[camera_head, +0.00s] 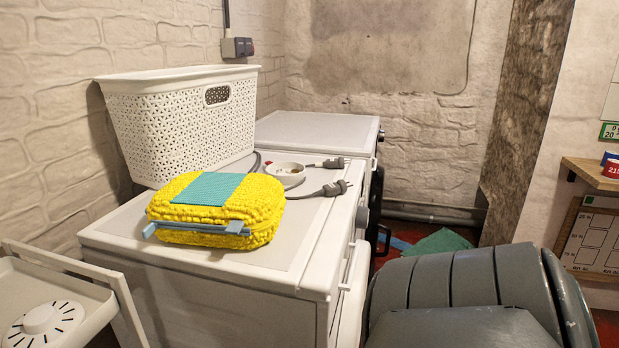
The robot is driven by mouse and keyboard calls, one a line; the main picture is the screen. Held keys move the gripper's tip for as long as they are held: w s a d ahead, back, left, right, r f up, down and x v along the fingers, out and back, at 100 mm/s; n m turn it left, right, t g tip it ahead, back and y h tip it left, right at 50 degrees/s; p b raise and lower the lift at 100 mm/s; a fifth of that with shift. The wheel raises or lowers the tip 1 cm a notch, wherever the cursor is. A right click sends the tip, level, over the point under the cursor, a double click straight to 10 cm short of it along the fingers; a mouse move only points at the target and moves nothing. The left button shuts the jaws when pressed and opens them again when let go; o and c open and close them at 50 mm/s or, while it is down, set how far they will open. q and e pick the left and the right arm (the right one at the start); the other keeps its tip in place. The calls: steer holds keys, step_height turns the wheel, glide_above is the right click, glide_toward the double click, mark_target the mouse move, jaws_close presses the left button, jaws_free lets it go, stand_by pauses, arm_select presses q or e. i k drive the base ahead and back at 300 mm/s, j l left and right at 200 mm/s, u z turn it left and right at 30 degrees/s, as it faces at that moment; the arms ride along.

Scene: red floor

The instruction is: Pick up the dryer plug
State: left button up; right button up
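Two grey plugs with metal prongs lie on top of the front white machine (312,235). I cannot tell which plug belongs to the dryer. Both plugs lie with their prongs pointing right. Neither of my grippers is in view.
The yellow bag (262,210) and a white perforated basket (180,130) crowd the top's left side. A second white machine (310,128) stands behind. A wall socket box (237,47) hangs above.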

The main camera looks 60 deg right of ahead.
mark_target(331, 188)
steer(key=z, duration=2.15)
steer(key=l, duration=1.75)
steer(key=i+u, duration=0.05)
steer(key=i, duration=0.05)
